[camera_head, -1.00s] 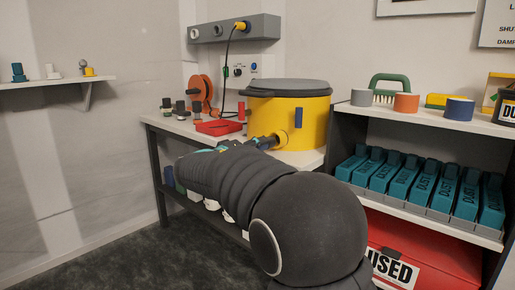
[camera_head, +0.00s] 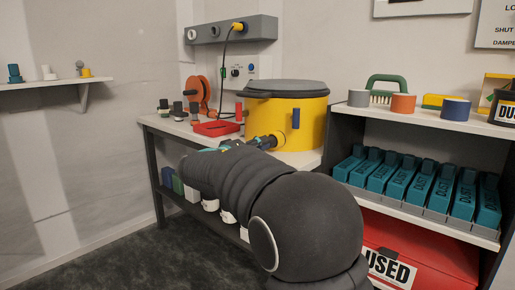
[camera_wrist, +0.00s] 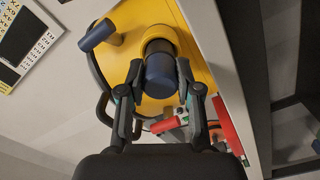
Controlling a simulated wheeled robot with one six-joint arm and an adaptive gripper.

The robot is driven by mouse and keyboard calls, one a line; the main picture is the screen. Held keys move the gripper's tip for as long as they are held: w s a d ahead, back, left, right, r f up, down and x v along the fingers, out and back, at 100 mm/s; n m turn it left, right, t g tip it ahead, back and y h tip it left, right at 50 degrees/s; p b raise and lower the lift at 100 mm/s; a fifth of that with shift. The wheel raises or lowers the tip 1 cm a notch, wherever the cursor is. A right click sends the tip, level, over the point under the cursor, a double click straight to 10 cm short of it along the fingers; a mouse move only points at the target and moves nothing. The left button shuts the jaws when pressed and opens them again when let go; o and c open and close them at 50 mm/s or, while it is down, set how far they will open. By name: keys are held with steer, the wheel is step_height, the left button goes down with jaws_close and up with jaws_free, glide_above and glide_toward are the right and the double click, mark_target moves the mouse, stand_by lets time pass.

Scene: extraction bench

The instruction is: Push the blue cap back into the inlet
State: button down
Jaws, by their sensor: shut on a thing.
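The yellow drum (camera_head: 310,120) with a grey lid stands on the bench. Its inlet (camera_wrist: 158,42), with a dark ring, points toward my gripper. The dark blue cap (camera_wrist: 160,78) is at the inlet's mouth, in line with it; how deep it sits I cannot tell. My gripper (camera_wrist: 160,96) is shut on the cap, one finger on each side of it. In the head view the inlet (camera_head: 279,140) shows at the drum's lower left, while my arm hides most of the gripper.
A blue handle (camera_head: 296,118) sticks out from the drum's side. A red tray (camera_head: 216,128) and an orange reel (camera_head: 197,92) are on the bench to the left. A shelf unit (camera_head: 420,117) with teal dust boxes (camera_head: 403,180) stands close on the right.

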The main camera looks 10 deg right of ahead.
steer(key=shift+x, duration=1.2)
steer(key=c, duration=0.7)
jaws_free()
steer(key=v, duration=1.2)
